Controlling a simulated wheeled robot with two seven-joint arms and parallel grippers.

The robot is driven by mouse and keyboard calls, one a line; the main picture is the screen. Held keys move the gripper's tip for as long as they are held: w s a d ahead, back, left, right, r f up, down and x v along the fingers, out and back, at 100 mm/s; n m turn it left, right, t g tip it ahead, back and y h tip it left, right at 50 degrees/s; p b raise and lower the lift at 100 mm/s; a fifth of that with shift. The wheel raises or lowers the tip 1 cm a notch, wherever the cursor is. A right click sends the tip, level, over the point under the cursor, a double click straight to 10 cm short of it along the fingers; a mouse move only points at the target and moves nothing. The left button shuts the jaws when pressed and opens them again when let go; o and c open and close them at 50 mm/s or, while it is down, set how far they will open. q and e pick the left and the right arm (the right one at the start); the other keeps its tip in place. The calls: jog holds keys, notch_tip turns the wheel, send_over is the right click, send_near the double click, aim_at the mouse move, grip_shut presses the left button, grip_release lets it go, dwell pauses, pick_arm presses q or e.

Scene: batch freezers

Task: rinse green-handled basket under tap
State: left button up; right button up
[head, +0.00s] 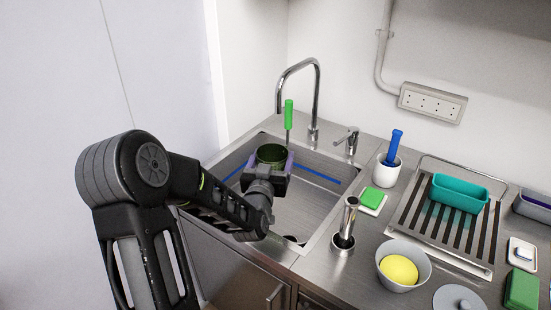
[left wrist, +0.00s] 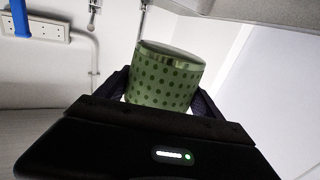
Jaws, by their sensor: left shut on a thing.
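The green basket (head: 271,154), a round cup with dotted walls, is held over the sink (head: 322,192). An upright bright green handle (head: 289,113) on a thin rod rises just behind it; I cannot see clearly where the rod joins. My left gripper (head: 267,172) is shut on the basket, with a finger on each side. In the left wrist view the basket (left wrist: 166,78) sits between the dark fingers, and the handle is not seen there. The tall curved tap (head: 314,95) stands behind the sink, its spout end near the handle's top. My right gripper is not in view.
A blue strip (head: 318,173) crosses the sink. Right of it are a lever fitting (head: 352,140), a green sponge (head: 371,197), a white cup (head: 386,172) with a blue-handled tool, a bowl (head: 413,279) with a yellow ball and a drain rack (head: 425,228) with a teal tub (head: 459,192).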

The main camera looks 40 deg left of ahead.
aim_at(274, 158)
pick_arm(q)
jog(key=shift+w, duration=0.15)
jog(key=shift+f+x, duration=0.2)
jog(key=shift+x, duration=0.85)
jog(key=a+f+b+x, duration=0.1)
jog(key=f+b+x, duration=0.1)
jog(key=x, duration=0.9)
jog(key=shift+f+b, duration=0.25)
jog(key=shift+b, duration=0.2)
jog(key=shift+a, duration=0.15)
jog(key=shift+d+b+v, duration=0.15)
jog(key=shift+b+v, duration=0.35)
jog(key=shift+v, duration=1.5)
jog(key=shift+d+b+v, duration=0.15)
jog(key=shift+b+v, duration=0.35)
jog(key=shift+v, duration=1.5)
jog(key=shift+w+r, duration=0.1)
jog(key=shift+w, duration=0.05)
